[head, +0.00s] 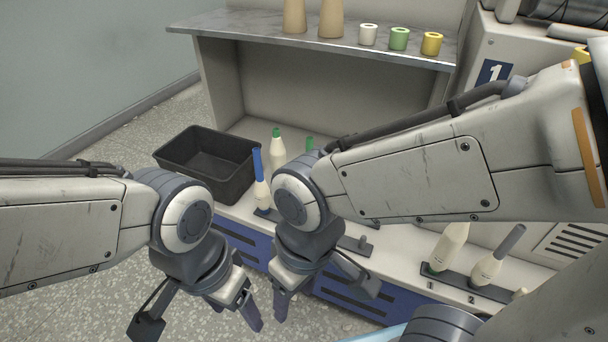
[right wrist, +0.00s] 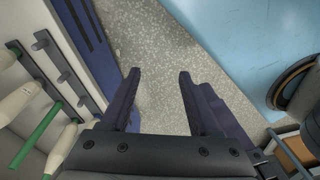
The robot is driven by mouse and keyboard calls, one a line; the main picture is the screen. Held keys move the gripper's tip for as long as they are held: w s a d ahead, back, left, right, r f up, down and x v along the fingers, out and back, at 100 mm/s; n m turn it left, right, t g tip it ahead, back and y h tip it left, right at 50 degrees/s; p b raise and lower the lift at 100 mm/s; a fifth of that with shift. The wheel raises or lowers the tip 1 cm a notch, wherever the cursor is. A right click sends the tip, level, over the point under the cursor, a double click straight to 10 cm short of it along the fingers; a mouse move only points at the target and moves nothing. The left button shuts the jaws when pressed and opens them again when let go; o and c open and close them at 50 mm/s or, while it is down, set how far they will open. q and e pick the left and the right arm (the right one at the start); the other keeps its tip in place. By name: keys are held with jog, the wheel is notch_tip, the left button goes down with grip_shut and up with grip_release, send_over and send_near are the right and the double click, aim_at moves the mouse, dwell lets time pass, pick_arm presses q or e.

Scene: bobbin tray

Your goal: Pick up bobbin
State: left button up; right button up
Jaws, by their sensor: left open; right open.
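In the head view, a bobbin with a blue tip (head: 259,180) and a bobbin with a green top (head: 277,150) stand upright near the black bin. Another green tip (head: 309,144) shows beside my right arm, its body hidden. Two more pale bobbins stand at the right, one cream (head: 448,247) and one with a grey tip (head: 498,258). My left gripper (head: 202,325) is open and empty in front of the bench. My right gripper (head: 318,298) is open and empty. In the right wrist view its fingers (right wrist: 157,100) are apart over bare floor, with bobbins (right wrist: 42,138) to the left.
A black bin (head: 206,160) stands on the bench at the left. A shelf (head: 310,38) above holds two tan cones and white, green and yellow spools. A peg rail (right wrist: 70,70) with pegs lies left of my right gripper. A blue surface (right wrist: 245,45) is to its right.

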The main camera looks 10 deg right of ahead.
jog(key=w+a+f+m+t+y, duration=0.1)
jog(key=w+a+f+t, duration=0.15)
jog(key=w, duration=0.35)
jog(key=w+a+f+m+t+y, duration=0.1)
jog(key=w+a+f, duration=0.1)
jog(key=w+a, duration=0.35)
jog(key=m+t+h, duration=0.2)
jog(key=m+t, duration=0.2)
jog(key=t, duration=1)
send_near(259, 169)
jog(key=w, duration=0.7)
jog(key=w+b, duration=0.1)
jog(key=w, duration=0.1)
jog(key=shift+a+f, duration=0.15)
jog(key=shift+a, duration=0.15)
jog(key=shift+w+a+f+b, duration=0.15)
jog(key=shift+w+b, duration=0.85)
jog(key=shift+w, duration=1.6)
pick_arm(q)
jog(key=f, duration=0.2)
jog(key=w+f, duration=0.1)
jog(key=shift+d, duration=0.3)
pick_arm(e)
grip_shut()
